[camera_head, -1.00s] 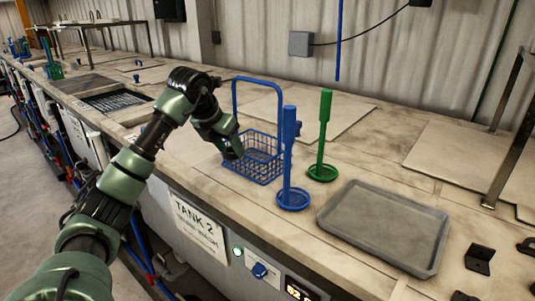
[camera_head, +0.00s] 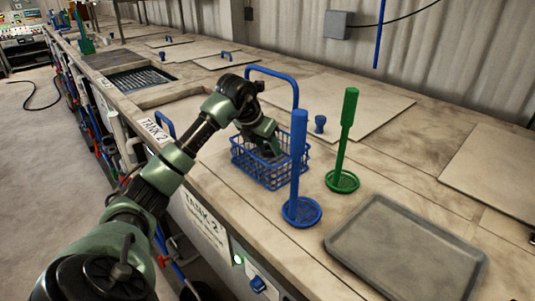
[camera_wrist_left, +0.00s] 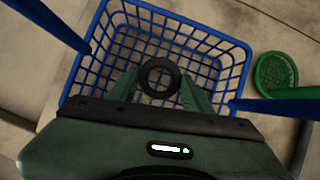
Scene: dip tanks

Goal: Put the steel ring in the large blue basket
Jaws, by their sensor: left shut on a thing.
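The large blue basket (camera_head: 285,180) stands on the bench top, a wire-mesh box with a tall loop handle. My left gripper (camera_head: 270,146) reaches down into the basket's open top, beside the handle. In the left wrist view the steel ring (camera_wrist_left: 160,77), dark and round, sits between the fingertips of my left gripper (camera_wrist_left: 160,84), which is shut on it. There the ring shows over the mesh floor of the basket (camera_wrist_left: 238,66). The head view hides the ring behind the gripper and the basket wall. My right gripper is not in view.
A blue dipper (camera_head: 299,170) with a tall upright handle stands just right of the basket. A green dipper (camera_head: 347,140) stands behind it. A grey tray (camera_head: 405,250) lies at the front right. A small blue knob (camera_head: 320,124) is behind the basket.

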